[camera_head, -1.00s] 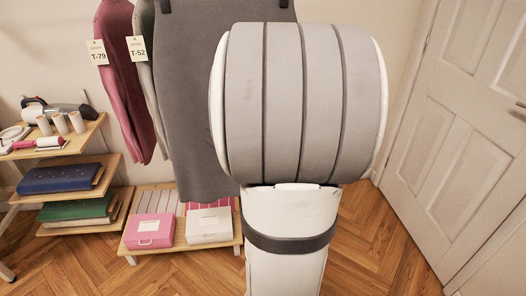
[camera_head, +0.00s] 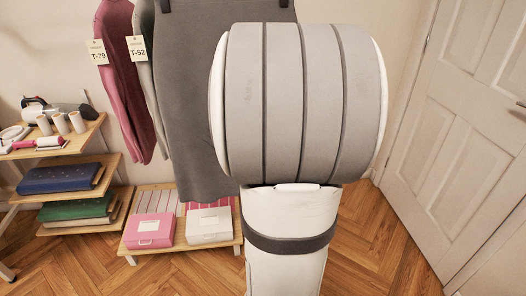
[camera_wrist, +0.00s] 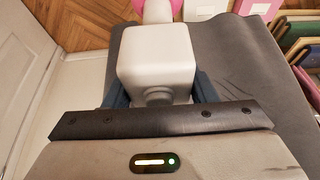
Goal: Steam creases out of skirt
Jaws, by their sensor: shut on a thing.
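The grey skirt (camera_head: 195,100) hangs from dark clips at its top edge in the head view. My arm hides its right part. In the wrist view the skirt's grey cloth (camera_wrist: 235,75) spreads behind and to the right of my gripper. My gripper (camera_wrist: 160,92) is shut on a white blocky device (camera_wrist: 157,55), apparently the steamer, with one dark blue finger on each side. The device's far end is in front of the cloth; I cannot tell whether it touches. My gripper is hidden in the head view.
Pink and grey tagged garments (camera_head: 118,80) hang left of the skirt. A low shelf below holds a pink box (camera_head: 150,231) and a white box (camera_head: 208,226). A tiered stand at left holds tools, thread spools (camera_head: 60,123) and folded cloth. A white door (camera_head: 465,130) is at right.

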